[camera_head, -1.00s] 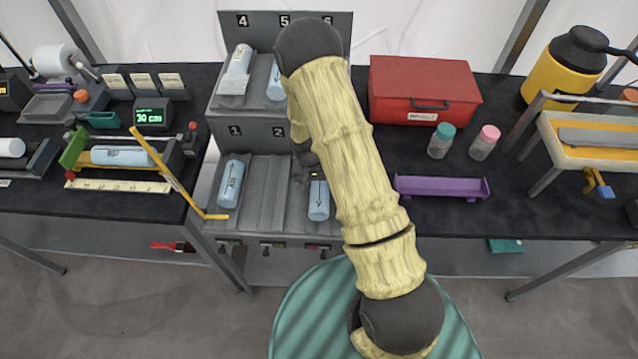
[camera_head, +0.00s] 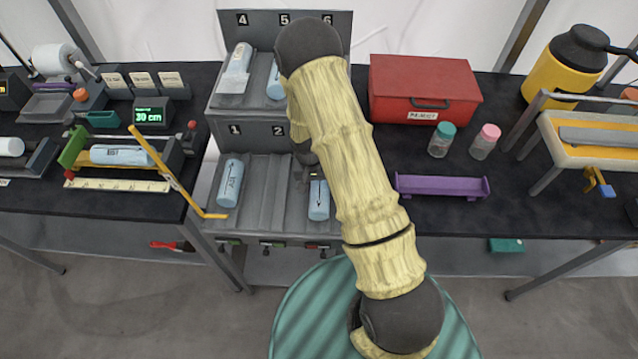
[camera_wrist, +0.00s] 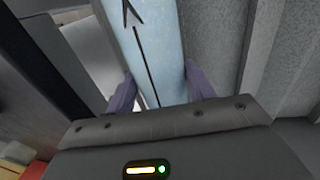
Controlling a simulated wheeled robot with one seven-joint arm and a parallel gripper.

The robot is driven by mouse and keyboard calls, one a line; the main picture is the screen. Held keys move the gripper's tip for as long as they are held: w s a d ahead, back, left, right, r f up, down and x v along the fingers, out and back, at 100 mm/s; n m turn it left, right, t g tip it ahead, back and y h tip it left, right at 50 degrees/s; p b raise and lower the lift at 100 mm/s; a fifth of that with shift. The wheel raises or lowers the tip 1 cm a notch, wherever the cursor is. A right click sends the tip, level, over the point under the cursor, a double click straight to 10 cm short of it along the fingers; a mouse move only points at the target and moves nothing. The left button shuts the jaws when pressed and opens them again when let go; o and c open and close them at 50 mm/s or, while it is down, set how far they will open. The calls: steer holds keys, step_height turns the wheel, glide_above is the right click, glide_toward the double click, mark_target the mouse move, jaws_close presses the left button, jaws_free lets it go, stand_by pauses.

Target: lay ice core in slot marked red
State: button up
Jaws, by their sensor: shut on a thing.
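A pale blue ice core (camera_head: 318,200) with a black arrow lies at the right of the lower rack (camera_head: 262,200). My gripper (camera_wrist: 160,92) is shut on this core, with its purple fingers on either side of it in the wrist view. In the head view my arm hides most of the gripper and the rack's upper right part. Another core (camera_head: 229,183) lies in the lower rack's left slot. The slot between them looks empty. Small coloured marks sit along the rack's front edge; I cannot surely tell which is red.
The upper rack tier holds a wrapped core (camera_head: 238,62) and another core (camera_head: 275,82), partly hidden. A yellow arm (camera_head: 178,175) reaches to the rack's left side. A purple tray (camera_head: 441,187) and red case (camera_head: 424,90) stand at right.

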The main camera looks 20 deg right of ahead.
steer(key=o, duration=1.4)
steer(key=shift+o, duration=0.2)
step_height(320, 180, up, 17)
steer(key=a+b, duration=0.2)
steer(key=shift+w+a, duration=0.25)
steer(key=shift+w, duration=0.15)
steer(key=shift+s+r, duration=0.1)
steer(key=shift+r, duration=0.05)
